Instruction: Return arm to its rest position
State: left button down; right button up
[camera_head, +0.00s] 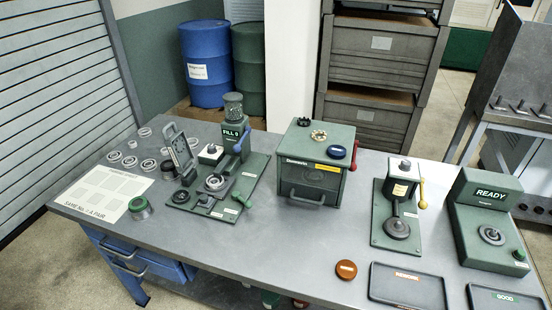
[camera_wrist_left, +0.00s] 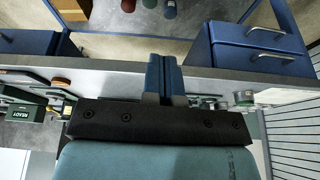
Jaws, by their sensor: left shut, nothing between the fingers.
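My left gripper (camera_wrist_left: 164,78) shows only in the left wrist view, its two blue fingers together and nothing between them. It appears in front of the workbench's edge, apart from the devices on the bench; its exact distance is hard to tell. Neither gripper and neither arm shows in the head view. The grey workbench (camera_head: 250,240) carries a green press marked FILL (camera_head: 234,135), a green box with a front handle (camera_head: 310,182), a lever press (camera_head: 398,205) and a READY station (camera_head: 487,205). My right gripper is in neither view.
Several rings (camera_head: 130,161) lie at the bench's left beside a paper sheet (camera_head: 103,192) and a green-edged ring (camera_head: 139,206). An orange-brown disc (camera_head: 346,269) and dark trays (camera_head: 407,286) lie near the front edge. Blue drawers (camera_wrist_left: 258,45) sit under the bench. The front middle of the bench top is clear.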

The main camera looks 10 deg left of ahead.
pick_arm(q)
jog(key=w+d+f+t+h+p, duration=0.1)
jog(key=w+d+f+t, duration=0.2)
jog(key=f, duration=0.2)
jog(key=w+d+f+m+t+h+p, duration=0.1)
jog(key=w+d+f+t, duration=0.2)
jog(key=f+t, duration=0.1)
jog(key=shift+d+f+h+p, duration=0.15)
jog(key=shift+f+h+p, duration=0.25)
jog(key=shift+f, duration=0.45)
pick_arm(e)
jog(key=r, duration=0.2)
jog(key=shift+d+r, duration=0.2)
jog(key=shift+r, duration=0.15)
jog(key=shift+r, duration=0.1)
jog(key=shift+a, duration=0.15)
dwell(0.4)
